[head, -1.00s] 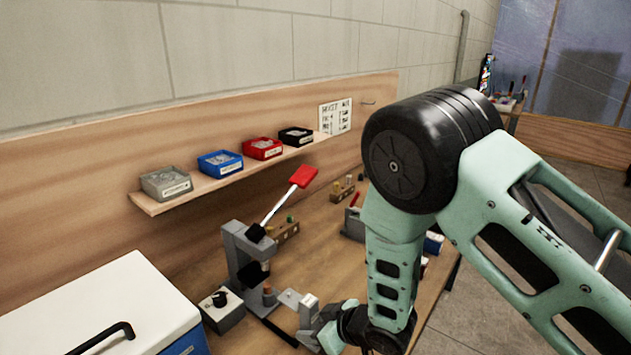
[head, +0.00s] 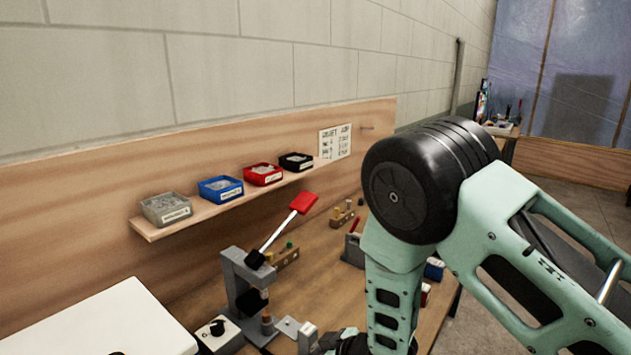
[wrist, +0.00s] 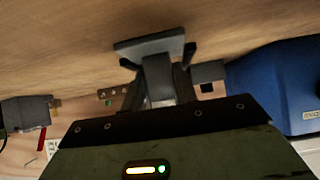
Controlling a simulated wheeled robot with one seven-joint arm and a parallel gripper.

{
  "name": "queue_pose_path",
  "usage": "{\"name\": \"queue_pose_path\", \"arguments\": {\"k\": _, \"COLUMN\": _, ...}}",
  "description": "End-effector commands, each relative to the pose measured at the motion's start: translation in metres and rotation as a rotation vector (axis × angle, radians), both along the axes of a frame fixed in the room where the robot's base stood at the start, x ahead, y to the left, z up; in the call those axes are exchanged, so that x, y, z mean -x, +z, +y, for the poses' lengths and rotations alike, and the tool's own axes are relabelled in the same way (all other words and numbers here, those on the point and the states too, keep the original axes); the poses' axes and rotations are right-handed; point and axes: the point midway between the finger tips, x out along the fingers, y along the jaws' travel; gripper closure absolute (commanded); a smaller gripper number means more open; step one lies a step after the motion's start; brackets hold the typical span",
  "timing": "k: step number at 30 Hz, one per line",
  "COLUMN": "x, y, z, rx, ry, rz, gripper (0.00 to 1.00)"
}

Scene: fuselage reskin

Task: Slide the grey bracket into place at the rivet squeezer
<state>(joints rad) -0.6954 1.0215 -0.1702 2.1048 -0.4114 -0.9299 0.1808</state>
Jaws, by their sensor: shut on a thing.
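The rivet squeezer (head: 233,282) stands on the bench in the head view, a grey frame with a lever ending in a red handle. The grey bracket (head: 287,326) is just right of the squeezer's working end, low over the bench. Whether they touch is unclear. My gripper (head: 318,346), partly cut off by the bottom edge, is shut on the bracket from the right. In the wrist view, the bracket (wrist: 157,82) stands out between the dark fingers of my gripper (wrist: 160,62), its flat flange toward the bench. The squeezer cannot be made out clearly there.
A control box with a black knob (head: 218,335) sits left of the squeezer. A white-lidded chest (head: 110,325) is at the lower left. A shelf (head: 150,231) with several small bins runs behind. Wooden blocks (head: 285,257) and a grey holder (head: 352,250) stand further along the bench.

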Motion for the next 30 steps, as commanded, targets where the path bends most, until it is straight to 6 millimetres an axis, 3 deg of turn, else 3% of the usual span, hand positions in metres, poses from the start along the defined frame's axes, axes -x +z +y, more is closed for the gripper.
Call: {"name": "queue_pose_path", "arguments": {"k": 30, "x": -0.024, "y": -0.001, "z": 0.031, "rx": 0.000, "ry": 0.001, "rz": 0.000, "gripper": 0.98}}
